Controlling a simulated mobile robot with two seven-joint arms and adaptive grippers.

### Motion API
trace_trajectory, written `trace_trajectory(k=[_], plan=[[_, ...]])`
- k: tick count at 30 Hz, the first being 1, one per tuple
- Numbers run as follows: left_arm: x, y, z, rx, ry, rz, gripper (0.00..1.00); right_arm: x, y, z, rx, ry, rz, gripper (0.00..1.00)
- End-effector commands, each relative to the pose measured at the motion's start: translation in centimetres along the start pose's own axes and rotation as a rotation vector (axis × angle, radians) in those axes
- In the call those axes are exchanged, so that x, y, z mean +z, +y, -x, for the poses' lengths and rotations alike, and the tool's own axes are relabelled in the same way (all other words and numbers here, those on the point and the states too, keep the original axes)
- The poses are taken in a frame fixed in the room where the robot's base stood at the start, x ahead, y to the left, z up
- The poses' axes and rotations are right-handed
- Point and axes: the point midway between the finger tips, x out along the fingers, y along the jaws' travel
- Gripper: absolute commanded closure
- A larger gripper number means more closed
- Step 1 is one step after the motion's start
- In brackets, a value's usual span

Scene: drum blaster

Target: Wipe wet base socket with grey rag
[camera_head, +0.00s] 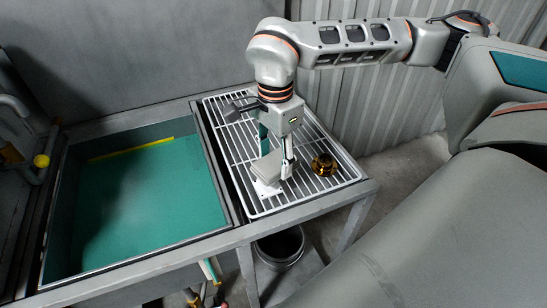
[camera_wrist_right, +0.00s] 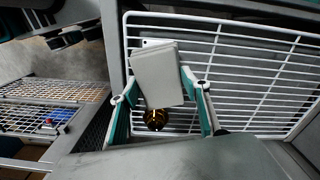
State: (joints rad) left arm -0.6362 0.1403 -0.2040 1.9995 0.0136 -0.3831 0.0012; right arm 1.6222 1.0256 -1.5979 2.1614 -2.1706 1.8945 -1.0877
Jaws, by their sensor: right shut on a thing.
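My right gripper (camera_head: 276,168) is low over the wire rack, pointing down. It is shut on the grey rag (camera_head: 266,164), a pale folded pad; in the right wrist view the rag (camera_wrist_right: 158,78) sits between the two green-lined fingers. A white plate (camera_head: 266,189) shows just below the rag on the rack; whether they touch is unclear. A shiny brass, ring-like part (camera_head: 323,165) stands on the rack right of the gripper. I cannot tell which of these two is the base socket. My left gripper is not in view.
The white wire rack (camera_head: 226,158) fills the right part of the metal bench. A wide basin with a green bottom (camera_head: 150,200) lies to its left. A dark metal fitting (camera_head: 236,106) lies at the rack's back left. A bucket (camera_head: 280,246) stands below the bench.

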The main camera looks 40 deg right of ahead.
Motion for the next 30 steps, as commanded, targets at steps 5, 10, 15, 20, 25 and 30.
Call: trace_trajectory(k=[5, 10, 15, 20, 25, 30], plan=[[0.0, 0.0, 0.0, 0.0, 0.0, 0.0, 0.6, 0.4, 0.0, 0.0, 0.0, 0.0, 0.002, 0.71], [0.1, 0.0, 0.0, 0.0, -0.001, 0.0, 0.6, 1.4, 0.0, 0.0, 0.0, 0.0, 0.003, 0.71], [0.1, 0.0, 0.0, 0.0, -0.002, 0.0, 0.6, 2.5, 0.0, 0.0, 0.0, 0.0, 0.002, 0.71], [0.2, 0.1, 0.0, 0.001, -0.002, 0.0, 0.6, 3.5, 0.0, 0.0, 0.0, 0.0, 0.002, 0.71], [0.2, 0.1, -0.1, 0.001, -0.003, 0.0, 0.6, 4.3, 0.0, 0.0, -0.001, -0.001, 0.002, 0.71], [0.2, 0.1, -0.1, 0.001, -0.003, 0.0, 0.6, 4.5, 0.0, 0.0, -0.001, 0.0, 0.0, 0.71]])
